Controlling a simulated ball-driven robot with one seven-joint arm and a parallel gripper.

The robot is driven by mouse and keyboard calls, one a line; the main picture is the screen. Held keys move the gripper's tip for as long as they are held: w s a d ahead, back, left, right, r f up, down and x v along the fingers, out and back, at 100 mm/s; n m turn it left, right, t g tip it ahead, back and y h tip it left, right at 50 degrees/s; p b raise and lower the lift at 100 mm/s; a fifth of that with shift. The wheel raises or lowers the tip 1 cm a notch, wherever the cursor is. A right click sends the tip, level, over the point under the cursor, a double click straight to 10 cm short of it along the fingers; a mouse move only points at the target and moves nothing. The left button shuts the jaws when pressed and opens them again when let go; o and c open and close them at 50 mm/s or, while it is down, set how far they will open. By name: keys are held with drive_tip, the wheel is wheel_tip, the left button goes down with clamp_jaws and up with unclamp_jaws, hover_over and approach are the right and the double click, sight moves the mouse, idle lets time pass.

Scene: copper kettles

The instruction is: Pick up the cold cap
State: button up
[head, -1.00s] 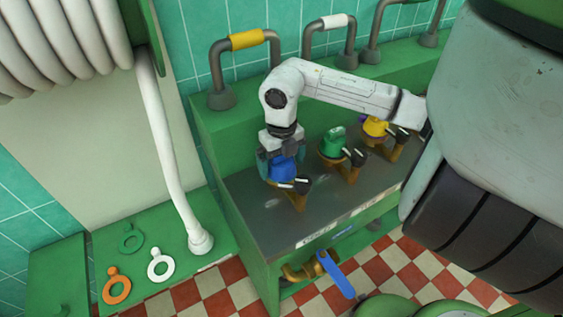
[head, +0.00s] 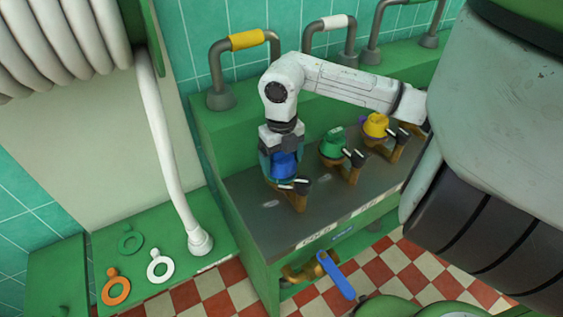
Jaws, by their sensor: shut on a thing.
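The blue cap (head: 284,167), which I take for the cold cap, is at the left end of the grey counter. It sits at or just over a brass fitting (head: 299,200) with a dark, white-marked handle. My gripper (head: 282,163) points down from above, its fingers shut on either side of the blue cap. The fingers hide part of the cap. I cannot tell whether the cap is clear of the fitting.
A green cap (head: 333,146) and a yellow cap (head: 376,126) sit on similar brass fittings to the right. Curved pipes (head: 218,75) stand behind. A blue lever (head: 336,275) is below the front edge. Orange, green and white ring tags (head: 160,267) lie at left.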

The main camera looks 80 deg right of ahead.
drive_tip(key=s+r, duration=0.1)
drive_tip(key=r, duration=0.1)
drive_tip(key=s+r, duration=0.2)
drive_tip(key=r, duration=0.1)
drive_tip(key=s+a+r+b, duration=0.1)
drive_tip(key=s+r, duration=0.1)
drive_tip(key=r, duration=0.1)
drive_tip(key=shift+s, duration=0.2)
drive_tip(key=s+r, duration=0.1)
drive_tip(key=s, duration=0.1)
drive_tip(key=s+a+r+b, duration=0.1)
drive_tip(key=s, duration=0.2)
drive_tip(key=s+a+r, duration=0.1)
drive_tip(key=s, duration=0.2)
drive_tip(key=shift+s+a+r+b, duration=0.1)
drive_tip(key=shift+a+r+b, duration=0.05)
drive_tip(key=shift+r+b, duration=0.2)
